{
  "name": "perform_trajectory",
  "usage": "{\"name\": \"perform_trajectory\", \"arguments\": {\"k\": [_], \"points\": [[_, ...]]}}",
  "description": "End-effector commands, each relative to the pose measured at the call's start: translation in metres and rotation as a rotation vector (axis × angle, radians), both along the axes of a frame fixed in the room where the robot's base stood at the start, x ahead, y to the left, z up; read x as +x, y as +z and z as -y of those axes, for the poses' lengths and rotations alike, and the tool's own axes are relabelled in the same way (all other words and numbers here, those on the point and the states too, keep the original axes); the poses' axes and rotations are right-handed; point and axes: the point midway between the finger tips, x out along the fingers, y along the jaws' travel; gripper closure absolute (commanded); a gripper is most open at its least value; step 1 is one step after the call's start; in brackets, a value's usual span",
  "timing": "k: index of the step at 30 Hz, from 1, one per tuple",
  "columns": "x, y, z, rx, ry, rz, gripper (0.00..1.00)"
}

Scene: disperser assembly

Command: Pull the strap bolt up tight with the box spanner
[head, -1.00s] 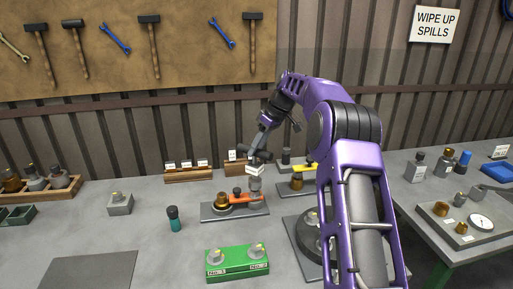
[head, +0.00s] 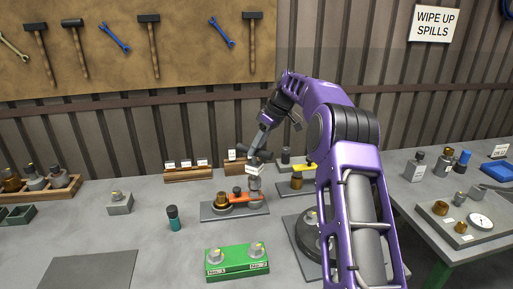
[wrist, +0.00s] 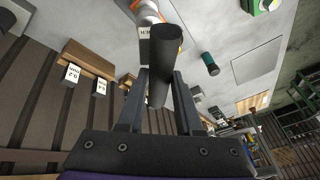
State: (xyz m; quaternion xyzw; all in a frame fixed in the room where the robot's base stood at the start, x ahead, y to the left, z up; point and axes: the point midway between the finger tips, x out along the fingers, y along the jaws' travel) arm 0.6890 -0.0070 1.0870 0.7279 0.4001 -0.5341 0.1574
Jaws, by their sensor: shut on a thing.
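My gripper (head: 257,157) is shut on a dark cylindrical tool, which I take as the box spanner; the dark tube (wrist: 163,60) sits between the two fingers in the wrist view. In the head view the gripper is over the right end of an orange strap (head: 243,198). A grey upright piece (head: 255,186) with a white label stands below the gripper at that end. The strap reaches left to a brass round part (head: 221,200) on a grey plate (head: 208,213). The strap bolt is hidden or too small to tell, as is the contact between tool and bolt.
A green block (head: 237,272) with two knobs stands in front. A teal-and-black bottle (head: 174,219) is at the left. A yellow-strapped assembly (head: 299,172) stands behind right, and a large round dark part (head: 312,238) is partly behind my arm. Bare bench lies left of centre.

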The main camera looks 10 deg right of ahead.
Motion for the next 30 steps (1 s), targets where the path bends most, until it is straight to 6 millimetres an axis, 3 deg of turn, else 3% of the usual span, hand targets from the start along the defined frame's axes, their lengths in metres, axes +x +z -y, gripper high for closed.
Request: {"name": "perform_trajectory", "arguments": {"k": [30], "points": [[0.000,-0.024,0.000,0.001,0.000,0.002,1.00]]}}
